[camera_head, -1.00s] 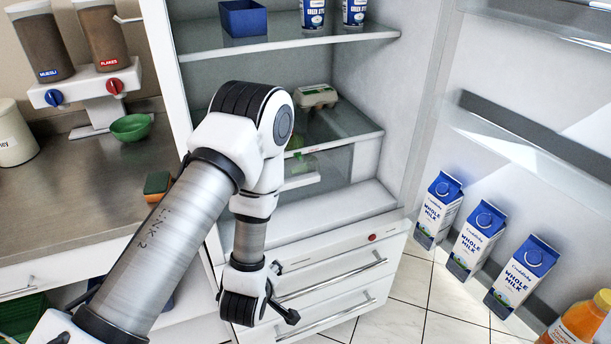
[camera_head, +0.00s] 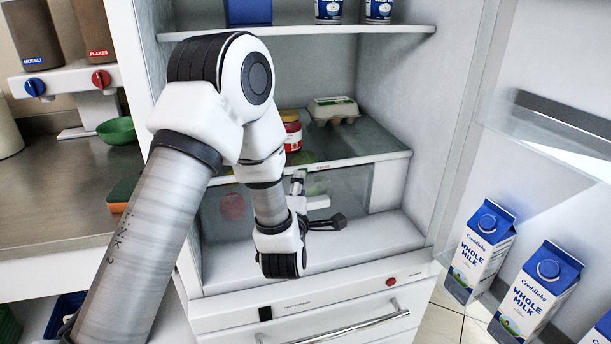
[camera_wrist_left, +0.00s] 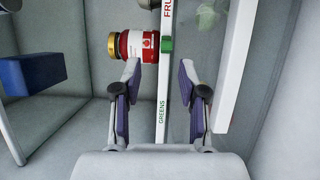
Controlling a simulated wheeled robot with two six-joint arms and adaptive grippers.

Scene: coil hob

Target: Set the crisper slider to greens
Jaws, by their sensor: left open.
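In the left wrist view, the crisper slider is a small green knob (camera_wrist_left: 167,44) on a white label strip (camera_wrist_left: 164,85). It sits near the "FRU..." lettering at the top, away from the "GREENS" lettering lower down. My left gripper (camera_wrist_left: 160,68) is open, with the strip running between its fingers and the knob just beyond the fingertips. No contact with the knob shows. In the head view, my left gripper (camera_head: 317,203) is in front of the clear crisper drawer (camera_head: 350,187), below the glass shelf edge; my arm seems to hide the knob there. My right gripper is out of view.
A red jar (camera_head: 291,130) and an egg carton (camera_head: 333,110) stand on the shelf above the crisper. In the left wrist view, the jar (camera_wrist_left: 138,46) is close to the left finger. Milk cartons (camera_head: 535,295) line the open door at right.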

